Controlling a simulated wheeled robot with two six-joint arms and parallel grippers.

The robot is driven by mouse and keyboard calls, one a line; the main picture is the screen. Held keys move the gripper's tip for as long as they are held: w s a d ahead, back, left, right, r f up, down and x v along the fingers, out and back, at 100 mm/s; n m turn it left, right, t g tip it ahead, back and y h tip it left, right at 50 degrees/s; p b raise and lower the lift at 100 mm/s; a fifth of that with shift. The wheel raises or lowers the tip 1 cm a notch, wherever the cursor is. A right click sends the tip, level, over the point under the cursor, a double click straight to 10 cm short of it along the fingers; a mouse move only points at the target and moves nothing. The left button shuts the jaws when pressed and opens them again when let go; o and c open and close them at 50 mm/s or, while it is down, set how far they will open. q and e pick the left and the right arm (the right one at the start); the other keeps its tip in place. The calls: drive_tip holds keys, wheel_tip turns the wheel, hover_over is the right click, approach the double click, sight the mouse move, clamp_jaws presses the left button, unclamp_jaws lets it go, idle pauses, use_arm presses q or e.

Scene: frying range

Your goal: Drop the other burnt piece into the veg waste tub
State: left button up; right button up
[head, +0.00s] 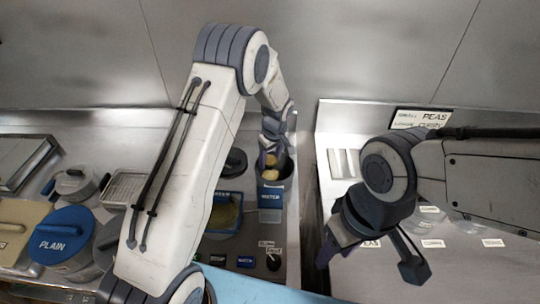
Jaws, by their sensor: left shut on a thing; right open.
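My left gripper (270,148) reaches down over a dark round container (287,168) behind a blue label that seems to read WATER. It is shut on a small tan piece (270,160). A second tan patch (270,174) shows just below, at the container's mouth. I cannot tell whether either is burnt. My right gripper (372,268) is open and empty, low over the right-hand counter. I cannot make out a tub marked veg waste. A small dark round thing (273,263) lies by a little white label at the front.
A blue PLAIN lid (62,236), a grey pot (75,184) and a wire basket (124,188) stand at left. A raised edge divides the counters.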

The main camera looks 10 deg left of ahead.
sight(273, 163)
use_arm(q)
drive_tip(key=o, duration=1)
drive_tip(key=shift+o, duration=0.2)
wheel_tip(273, 163, up, 10)
drive_tip(key=s+d+b, duration=0.1)
drive_tip(key=b, duration=0.2)
drive_tip(key=shift+r, duration=0.2)
drive_tip(key=shift+s+d, duration=0.1)
drive_tip(key=shift+d, duration=0.1)
